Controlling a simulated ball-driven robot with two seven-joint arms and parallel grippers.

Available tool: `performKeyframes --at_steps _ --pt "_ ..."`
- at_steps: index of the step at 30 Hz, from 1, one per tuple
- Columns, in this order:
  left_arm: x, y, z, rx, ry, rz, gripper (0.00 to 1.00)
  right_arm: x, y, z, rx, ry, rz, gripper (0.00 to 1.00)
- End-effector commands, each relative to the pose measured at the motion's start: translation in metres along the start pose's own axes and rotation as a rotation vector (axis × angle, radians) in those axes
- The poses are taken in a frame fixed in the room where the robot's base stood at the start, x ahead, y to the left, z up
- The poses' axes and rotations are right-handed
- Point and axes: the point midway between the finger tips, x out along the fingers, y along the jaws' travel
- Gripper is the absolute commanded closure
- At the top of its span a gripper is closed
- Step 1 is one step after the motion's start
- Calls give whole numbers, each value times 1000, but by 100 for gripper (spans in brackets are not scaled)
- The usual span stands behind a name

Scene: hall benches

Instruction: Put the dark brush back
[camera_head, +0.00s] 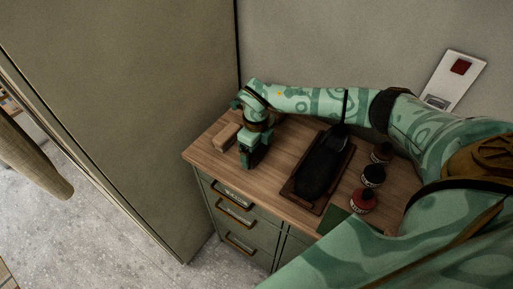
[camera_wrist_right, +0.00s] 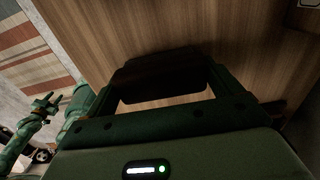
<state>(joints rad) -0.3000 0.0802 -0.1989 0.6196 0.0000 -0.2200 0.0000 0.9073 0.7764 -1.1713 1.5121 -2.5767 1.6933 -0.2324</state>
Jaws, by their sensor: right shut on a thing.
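My right gripper (camera_head: 249,160) is low over the left part of the wooden cabinet top, pointing down. In the right wrist view its fingers (camera_wrist_right: 165,95) are shut on a dark block, the dark brush (camera_wrist_right: 158,72), close above or on the wood; I cannot tell if it touches. In the head view the gripper mostly hides this brush. A light brown brush-like block (camera_head: 225,137) lies just left of the gripper. My left gripper (camera_wrist_right: 45,103) shows small at the left of the right wrist view, its fingers apart, with nothing seen between them.
The cabinet top (camera_head: 285,150) holds a dark shoe (camera_head: 318,170) on a brown tray (camera_head: 308,205) right of the gripper. Several small jars (camera_head: 363,200) stand farther right. A tall panel (camera_head: 130,110) rises on the left, and a wall is behind. Bare wood lies between gripper and tray.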

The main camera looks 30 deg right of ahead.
Motion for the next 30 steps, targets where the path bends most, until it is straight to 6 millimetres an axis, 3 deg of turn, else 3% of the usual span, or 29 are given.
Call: performKeyframes --at_steps 2,3,13,24,30 --pt "1 0 0 0 -1 1 64 3 0 0 0 1 0 28" --pt "1 0 0 0 -1 1 64 2 0 0 0 1 0 0" --pt "-2 1 0 1 1 1 64 -8 0 0 0 -1 -1 0" --pt "-17 0 -4 2 8 -1 64 -90 -1 1 0 -4 -3 0" --pt "-20 0 -5 1 9 -1 64 -116 0 0 0 -1 -1 0"
